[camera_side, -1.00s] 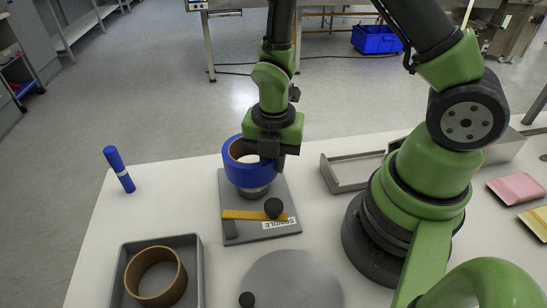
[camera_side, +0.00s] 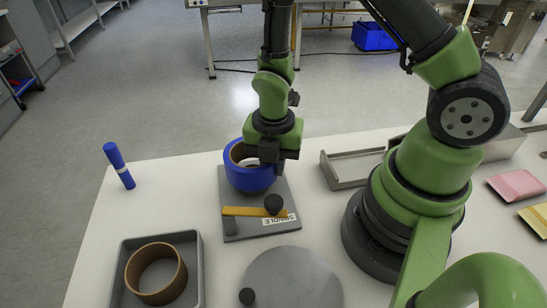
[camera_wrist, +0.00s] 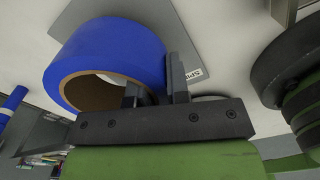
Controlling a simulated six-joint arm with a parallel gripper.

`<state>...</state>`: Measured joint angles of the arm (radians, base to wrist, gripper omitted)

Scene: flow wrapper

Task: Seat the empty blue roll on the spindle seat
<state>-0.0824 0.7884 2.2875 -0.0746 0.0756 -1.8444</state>
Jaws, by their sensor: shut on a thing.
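The blue roll (camera_side: 250,181), with a brown core, sits upright over the back of the grey spindle plate (camera_side: 250,230), which bears a SPINDLE label. The spindle post is hidden by the roll, and I cannot tell whether the roll rests fully on the plate. My gripper (camera_side: 268,160) is above it at its right side, with the roll's wall between the fingers. The wrist view shows the blue roll (camera_wrist: 110,45) large, with one finger inside the core and one outside. A yellow lever (camera_side: 243,211) with a black knob lies across the plate in front of the roll.
A grey tray (camera_side: 118,272) at front left holds a brown ring (camera_side: 157,291). A grey disc (camera_side: 292,282) with a black knob lies in front. A metal trough (camera_side: 345,178) is right of the plate.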

